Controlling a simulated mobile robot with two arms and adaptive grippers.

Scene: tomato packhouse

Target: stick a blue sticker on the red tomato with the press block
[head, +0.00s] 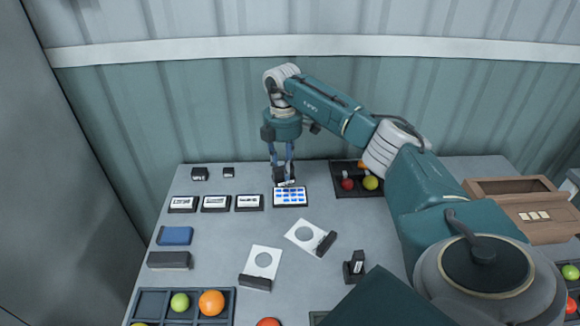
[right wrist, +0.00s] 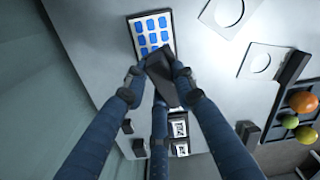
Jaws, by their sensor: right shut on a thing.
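My right gripper (head: 284,166) is shut on a dark press block (head: 285,175), which is at the back edge of the blue sticker sheet (head: 290,203). I cannot tell whether the block touches the sheet. In the right wrist view the block (right wrist: 165,80) sits between the fingers, beside the sheet (right wrist: 152,35) with its rows of blue stickers. Its pressing face is hidden. Red tomatoes show in the back tray (head: 348,184), at the front edge of the view (head: 268,322) and at the far right (head: 571,305). My left gripper is not in view.
Several white-labelled black pads (head: 216,203) lie left of the sheet. Two white cards with round holes (head: 263,262) (head: 305,232) lie in front. A compartment tray (head: 196,291) holds fruit at front left. A small black stand (head: 354,266) and a wooden box (head: 520,190) stand rightward.

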